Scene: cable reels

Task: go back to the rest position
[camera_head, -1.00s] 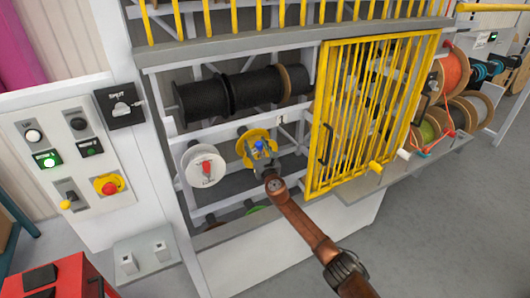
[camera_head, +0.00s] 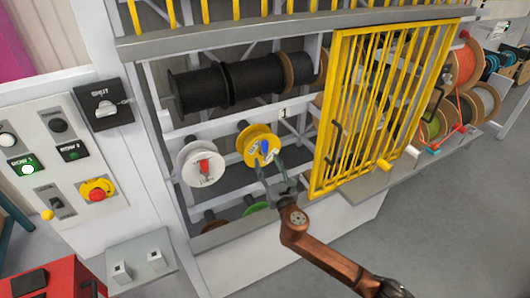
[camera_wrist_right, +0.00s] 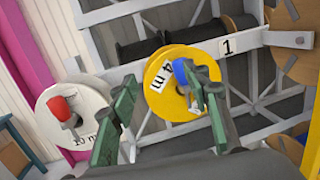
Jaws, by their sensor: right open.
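My right gripper (camera_head: 270,170) is open and empty, just in front of and below the yellow reel (camera_head: 246,137) in the head view. In the right wrist view its two green fingers (camera_wrist_right: 162,82) stand apart, with the yellow reel (camera_wrist_right: 157,72) beyond them. The reel carries a "4 m" label and a blue piece (camera_wrist_right: 180,71) at its hub. My left gripper is in neither view.
A white reel (camera_head: 189,172) with a red piece hangs left of the yellow one. A yellow barred gate (camera_head: 338,100) stands right of my arm. Black reels (camera_head: 200,90) sit above. A button panel (camera_head: 72,185) is at left, with open floor at right.

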